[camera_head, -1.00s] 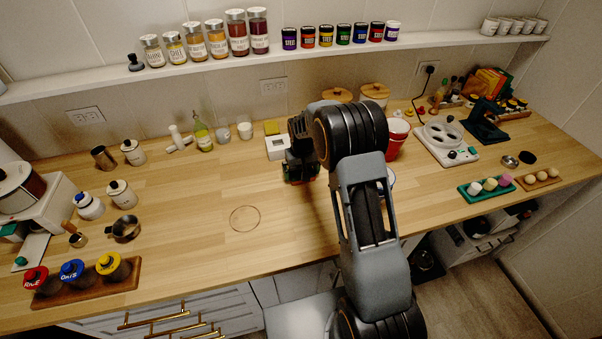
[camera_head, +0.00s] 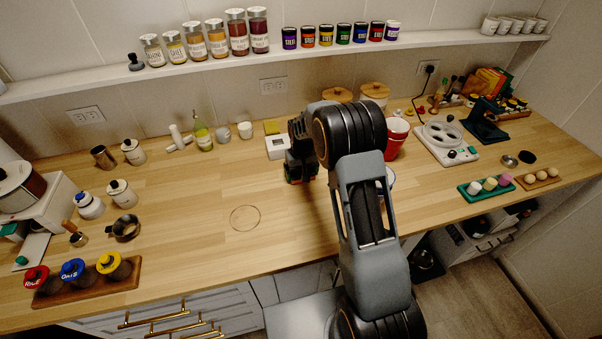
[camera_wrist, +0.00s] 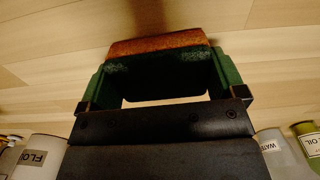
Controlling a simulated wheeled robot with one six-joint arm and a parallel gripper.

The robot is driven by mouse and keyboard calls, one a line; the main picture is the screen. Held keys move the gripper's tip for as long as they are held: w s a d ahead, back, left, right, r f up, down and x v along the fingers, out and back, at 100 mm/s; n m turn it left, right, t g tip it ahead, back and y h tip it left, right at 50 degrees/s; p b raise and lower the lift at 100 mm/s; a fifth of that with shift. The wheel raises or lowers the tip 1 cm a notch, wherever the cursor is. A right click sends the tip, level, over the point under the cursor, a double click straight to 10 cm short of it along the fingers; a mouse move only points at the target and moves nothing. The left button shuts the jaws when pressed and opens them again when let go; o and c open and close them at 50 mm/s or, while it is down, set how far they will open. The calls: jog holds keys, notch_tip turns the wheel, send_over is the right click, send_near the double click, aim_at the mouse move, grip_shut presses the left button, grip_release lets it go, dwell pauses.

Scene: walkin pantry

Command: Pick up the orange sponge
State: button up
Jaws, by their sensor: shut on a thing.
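The orange sponge (camera_wrist: 158,42) shows in the wrist view between the two green fingers of my gripper (camera_wrist: 165,75). Its face is orange with a dark green layer beneath, and the fingers press on both its ends. In the head view my gripper (camera_head: 300,178) points down over the counter left of centre, in front of the small white box. Only a small bit of orange shows at the fingers there; most of the sponge is hidden. I cannot tell surely how far it is above the wood.
The wooden counter (camera_head: 200,255) is mostly clear to the left, with a thin ring mark (camera_head: 245,218). A white box (camera_head: 279,147) stands just behind my gripper. A red cup (camera_head: 396,140) stands to the right behind my arm. Spice jars line the shelf above.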

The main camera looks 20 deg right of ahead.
jog(key=shift+r, duration=0.7)
jog(key=s+d+r+b, duration=0.3)
jog(key=s+r+b, duration=0.1)
jog(key=s+r, duration=0.7)
jog(key=shift+s+r, duration=0.25)
jog(key=shift+s, duration=1.15)
jog(key=o, duration=0.3)
jog(key=shift+a, duration=0.1)
jog(key=shift+c, duration=1.3)
